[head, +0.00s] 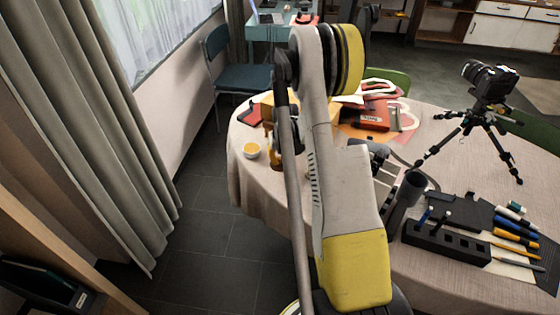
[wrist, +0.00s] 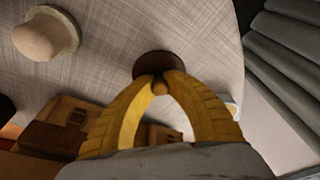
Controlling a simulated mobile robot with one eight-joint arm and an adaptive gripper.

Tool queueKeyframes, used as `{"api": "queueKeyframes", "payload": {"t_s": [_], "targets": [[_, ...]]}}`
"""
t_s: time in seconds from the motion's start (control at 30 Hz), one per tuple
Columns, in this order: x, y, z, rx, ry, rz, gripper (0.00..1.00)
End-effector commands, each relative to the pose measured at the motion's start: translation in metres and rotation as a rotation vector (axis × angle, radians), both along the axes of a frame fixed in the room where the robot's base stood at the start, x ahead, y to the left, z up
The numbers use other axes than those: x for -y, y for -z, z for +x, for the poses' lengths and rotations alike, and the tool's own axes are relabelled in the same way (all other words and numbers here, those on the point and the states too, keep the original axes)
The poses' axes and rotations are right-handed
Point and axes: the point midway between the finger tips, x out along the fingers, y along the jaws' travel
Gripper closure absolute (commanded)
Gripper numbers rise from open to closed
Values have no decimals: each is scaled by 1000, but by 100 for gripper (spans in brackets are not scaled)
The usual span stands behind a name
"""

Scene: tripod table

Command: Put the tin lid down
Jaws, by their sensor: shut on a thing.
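The tin lid (wrist: 158,62) shows as a dark brown disc at the fingertips in the wrist view. My gripper (wrist: 160,84) has its yellow curved fingers closed together on the lid's near side, and a small tan part shows between the tips. The lid is over the pale cloth of the table, near its edge; I cannot tell whether it touches the cloth. In the head view my gripper (head: 269,130) is partly hidden behind my arm, over the left part of the round table (head: 243,178), and the lid is not clear there.
A small bowl with yellow contents (head: 251,150) stands near the table's left edge. A cream domed thing with a rim (wrist: 45,34) is on the cloth. Red and orange items (head: 372,116) lie behind my arm. A camera tripod (head: 482,125) and a pen rack (head: 445,243) are at right.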

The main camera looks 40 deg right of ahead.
Motion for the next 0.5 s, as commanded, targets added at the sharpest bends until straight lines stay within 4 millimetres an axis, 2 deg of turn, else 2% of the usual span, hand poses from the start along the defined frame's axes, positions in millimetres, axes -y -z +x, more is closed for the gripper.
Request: {"api": "queueKeyframes", "payload": {"t_s": [0.1,0.13,0.2,0.5], "targets": [[0,5,0,0,0,0,100],[0,4,0,0,0,0,82],[0,3,0,0,0,0,65],[0,2,0,0,0,0,65]]}}
